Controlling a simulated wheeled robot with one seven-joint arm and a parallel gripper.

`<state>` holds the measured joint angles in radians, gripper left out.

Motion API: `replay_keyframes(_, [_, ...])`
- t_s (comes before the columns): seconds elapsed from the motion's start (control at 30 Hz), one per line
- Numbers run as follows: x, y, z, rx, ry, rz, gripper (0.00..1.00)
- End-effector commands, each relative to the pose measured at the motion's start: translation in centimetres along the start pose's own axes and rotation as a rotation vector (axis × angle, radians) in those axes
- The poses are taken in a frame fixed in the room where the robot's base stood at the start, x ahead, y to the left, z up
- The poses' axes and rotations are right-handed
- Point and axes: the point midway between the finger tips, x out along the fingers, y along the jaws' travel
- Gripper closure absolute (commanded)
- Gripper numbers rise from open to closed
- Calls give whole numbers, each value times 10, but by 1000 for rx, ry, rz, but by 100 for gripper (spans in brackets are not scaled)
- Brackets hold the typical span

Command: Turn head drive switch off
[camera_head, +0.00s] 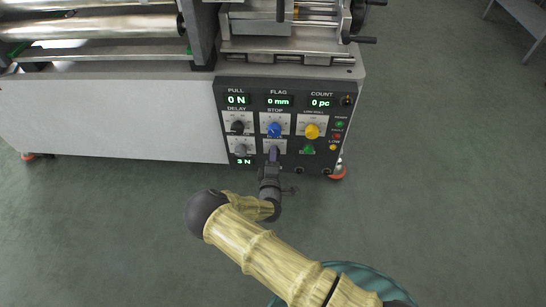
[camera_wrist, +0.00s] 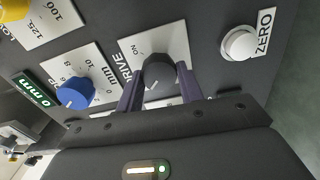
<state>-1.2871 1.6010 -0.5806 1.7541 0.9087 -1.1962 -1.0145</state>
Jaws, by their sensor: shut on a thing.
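The head drive switch (camera_wrist: 157,68) is a dark round knob on a pale plate in the wrist view, beside lettering that reads DRIVE and ON. In the head view my gripper (camera_head: 273,156) reaches the lower middle of the dark control panel (camera_head: 220,118). There it covers most of the switch, so its setting cannot be read from that view.
A blue knob (camera_head: 274,130) sits just above my gripper, and a yellow knob (camera_head: 312,131) is up and right. A black knob (camera_head: 238,127) is to the left. A white ZERO button (camera_wrist: 238,43) is close by. Open floor (camera_head: 120,220) lies in front of the machine.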

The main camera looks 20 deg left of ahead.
Motion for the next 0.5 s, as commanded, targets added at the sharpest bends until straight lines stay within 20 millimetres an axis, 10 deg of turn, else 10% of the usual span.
replay_keyframes(0.5, [1, 1, 0, -72, 1, 2, 86])
